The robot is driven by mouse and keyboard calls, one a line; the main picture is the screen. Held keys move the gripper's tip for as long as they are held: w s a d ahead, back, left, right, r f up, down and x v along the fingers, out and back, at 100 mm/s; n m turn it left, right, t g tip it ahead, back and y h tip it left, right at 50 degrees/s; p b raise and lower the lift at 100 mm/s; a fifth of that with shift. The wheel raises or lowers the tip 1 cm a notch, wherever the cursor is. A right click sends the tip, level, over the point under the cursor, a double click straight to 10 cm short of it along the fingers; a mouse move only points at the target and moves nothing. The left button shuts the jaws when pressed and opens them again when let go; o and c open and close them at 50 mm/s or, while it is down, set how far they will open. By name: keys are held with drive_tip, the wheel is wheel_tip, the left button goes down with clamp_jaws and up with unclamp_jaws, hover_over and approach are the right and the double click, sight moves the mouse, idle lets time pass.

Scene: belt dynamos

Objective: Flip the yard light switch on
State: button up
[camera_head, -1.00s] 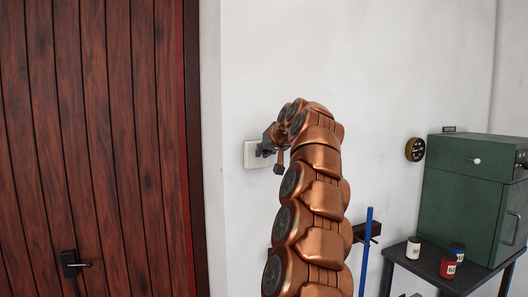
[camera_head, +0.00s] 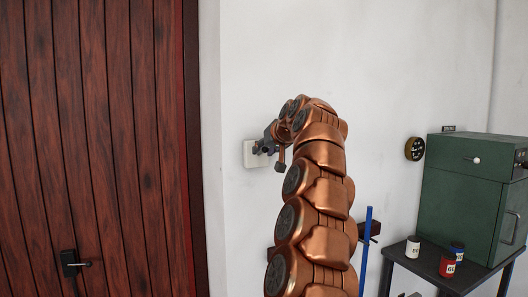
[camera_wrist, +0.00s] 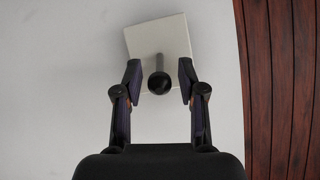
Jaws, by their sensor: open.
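The yard light switch is a pale square plate (camera_head: 251,153) on the white wall, right of the wooden door, partly covered by my gripper in the head view. In the wrist view the plate (camera_wrist: 152,38) is tilted, and a dark round-ended lever (camera_wrist: 159,82) sticks out from it. My gripper (camera_wrist: 159,78) is open, with one finger on each side of the lever. Small gaps show between the lever and both fingers. In the head view my gripper (camera_head: 262,148) is at the plate, its fingers small and partly hidden.
A wooden door (camera_head: 90,140) with a black handle (camera_head: 73,263) stands at the left. At the right, a green cabinet (camera_head: 465,190) and several small jars stand on a dark table (camera_head: 425,268). A round dial (camera_head: 415,149) is on the wall. A blue post (camera_head: 366,250) stands near my arm.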

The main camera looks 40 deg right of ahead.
drive_tip(key=v, duration=1.1)
idle(0.3)
drive_tip(key=w+a+f+n+g+y, duration=0.15)
drive_tip(key=a+f, duration=0.25)
drive_tip(key=a, duration=0.4)
drive_tip(key=w+a+f+n+y, duration=0.1)
drive_tip(key=w+a+f+y, duration=0.15)
drive_tip(key=a, duration=0.45)
drive_tip(key=s+a+f+n+g+y, duration=0.15)
drive_tip(key=s+a+f+g, duration=0.25)
drive_tip(key=a+f, duration=0.95)
drive_tip(key=s+a+f+n+g, duration=0.1)
drive_tip(key=s+a+f+g, duration=0.3)
drive_tip(key=s+f, duration=0.7)
drive_tip(key=s+a+f+n+g+h, duration=0.1)
drive_tip(key=s+a+f+g, duration=0.3)
drive_tip(key=s, duration=1.4)
drive_tip(key=a+f, duration=0.4)
drive_tip(key=f, duration=0.4)
drive_tip(key=shift+s+f, duration=0.35)
drive_tip(key=shift+s, duration=0.05)
drive_tip(key=shift+a+h, duration=0.1)
drive_tip(key=shift+h, duration=0.15)
